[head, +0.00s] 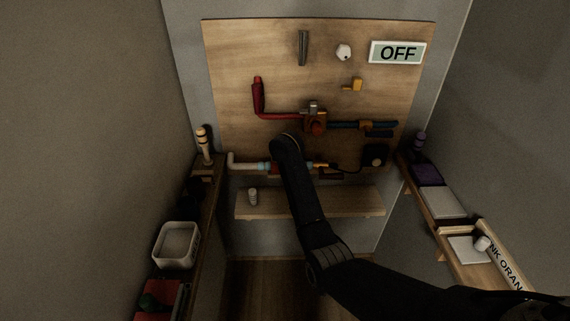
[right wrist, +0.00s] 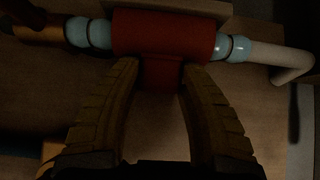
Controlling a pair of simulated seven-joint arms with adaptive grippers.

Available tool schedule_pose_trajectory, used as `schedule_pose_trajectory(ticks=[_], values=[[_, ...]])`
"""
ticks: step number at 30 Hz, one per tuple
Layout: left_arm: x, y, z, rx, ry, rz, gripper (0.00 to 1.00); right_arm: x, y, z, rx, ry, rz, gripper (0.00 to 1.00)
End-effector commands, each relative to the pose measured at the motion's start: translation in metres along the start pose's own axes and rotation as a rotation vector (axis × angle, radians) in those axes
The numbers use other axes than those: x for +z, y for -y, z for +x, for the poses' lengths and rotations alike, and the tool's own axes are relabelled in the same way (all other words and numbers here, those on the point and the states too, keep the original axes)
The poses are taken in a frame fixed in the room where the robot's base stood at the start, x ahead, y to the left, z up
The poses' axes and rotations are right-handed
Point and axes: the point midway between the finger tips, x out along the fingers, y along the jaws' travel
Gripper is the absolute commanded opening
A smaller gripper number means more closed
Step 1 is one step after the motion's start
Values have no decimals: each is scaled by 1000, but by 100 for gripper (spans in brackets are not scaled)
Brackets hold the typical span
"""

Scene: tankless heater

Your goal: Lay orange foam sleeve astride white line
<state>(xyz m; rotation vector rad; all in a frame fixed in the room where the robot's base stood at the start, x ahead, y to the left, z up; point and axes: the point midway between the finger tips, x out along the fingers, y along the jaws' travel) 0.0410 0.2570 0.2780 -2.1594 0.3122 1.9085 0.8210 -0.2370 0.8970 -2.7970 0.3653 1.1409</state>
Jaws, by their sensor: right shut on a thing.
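The foam sleeve (right wrist: 165,35) looks dark red-orange in the right wrist view, with a short stem toward my gripper. My right gripper (right wrist: 158,72) is shut on that stem, one finger on each side. The sleeve covers the stretch of line between two light blue fittings; I cannot tell whether it is seated on the line or just in front of it. The white line (right wrist: 275,57) runs on past the fitting and bends; it also shows in the head view (head: 243,164). There, my right arm hides the fingertips and most of the sleeve. My left gripper is not in view.
A wooden board (head: 235,80) carries a red pipe (head: 258,97), a valve, a blue pipe (head: 376,125) and an OFF sign (head: 397,53). A ledge (head: 340,202) below holds a small pale object (head: 252,196). Loaded side shelves flank the space, with a white bin (head: 176,245) at left.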

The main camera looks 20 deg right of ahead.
Motion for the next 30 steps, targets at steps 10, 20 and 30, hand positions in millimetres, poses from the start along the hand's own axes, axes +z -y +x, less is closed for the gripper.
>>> schedule_pose_trajectory(ticks=[10, 20, 30], values=[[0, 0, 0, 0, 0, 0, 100, 2, 0, 2, 0, 1, 0, 4], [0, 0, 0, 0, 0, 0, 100, 2, 0, 1, 0, 0, 0, 67], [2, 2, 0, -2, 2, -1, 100, 1, 0, -1, -1, -1, 0, 67]])
